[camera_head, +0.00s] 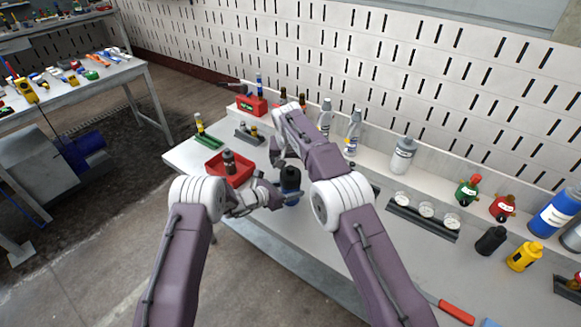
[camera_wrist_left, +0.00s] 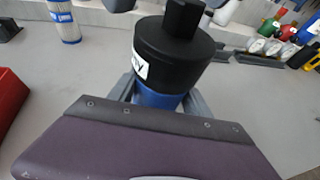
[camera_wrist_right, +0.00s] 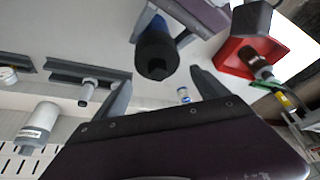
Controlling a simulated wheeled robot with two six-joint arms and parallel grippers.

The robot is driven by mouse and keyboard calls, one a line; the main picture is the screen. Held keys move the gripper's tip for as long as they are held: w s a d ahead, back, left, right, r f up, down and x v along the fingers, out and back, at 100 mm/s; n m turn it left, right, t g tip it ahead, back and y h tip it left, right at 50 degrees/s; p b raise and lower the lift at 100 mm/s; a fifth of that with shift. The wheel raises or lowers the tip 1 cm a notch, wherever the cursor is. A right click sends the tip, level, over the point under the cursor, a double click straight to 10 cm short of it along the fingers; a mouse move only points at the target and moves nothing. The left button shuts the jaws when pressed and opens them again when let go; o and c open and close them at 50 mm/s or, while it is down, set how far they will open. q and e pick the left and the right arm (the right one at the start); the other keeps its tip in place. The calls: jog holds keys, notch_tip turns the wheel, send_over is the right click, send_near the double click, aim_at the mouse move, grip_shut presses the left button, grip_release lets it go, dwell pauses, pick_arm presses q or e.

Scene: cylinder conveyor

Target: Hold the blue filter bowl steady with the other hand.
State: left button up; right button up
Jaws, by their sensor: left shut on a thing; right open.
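The blue filter bowl (camera_wrist_left: 155,98) stands upright under a black cap (camera_wrist_left: 175,48) with a white label. In the head view the bowl (camera_head: 291,197) is partly hidden by my left gripper (camera_head: 275,196). That gripper is shut around the bowl, one finger on each side, below the cap. My right gripper (camera_head: 287,152) is open and empty, above and behind the cap. In the right wrist view its fingers (camera_wrist_right: 160,90) are spread, with the black cap (camera_wrist_right: 156,50) beyond them and apart from them.
A red tray (camera_head: 243,175) holding a dark-topped part sits left of the bowl. A white and blue cartridge (camera_wrist_left: 64,22) stands nearby in the left wrist view. Bottles (camera_head: 353,133) line the back; a gauge rack (camera_head: 423,218) lies right.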

aim_at(290, 175)
jog(key=n+y, duration=0.1)
jog(key=n, duration=0.1)
jog(key=shift+d+n, duration=0.1)
jog(key=shift+n, duration=0.3)
jog(key=n+y, duration=0.1)
jog(key=n, duration=0.2)
jog(key=shift+g, duration=0.3)
jog(key=shift+f, duration=0.15)
jog(key=shift+f, duration=1.15)
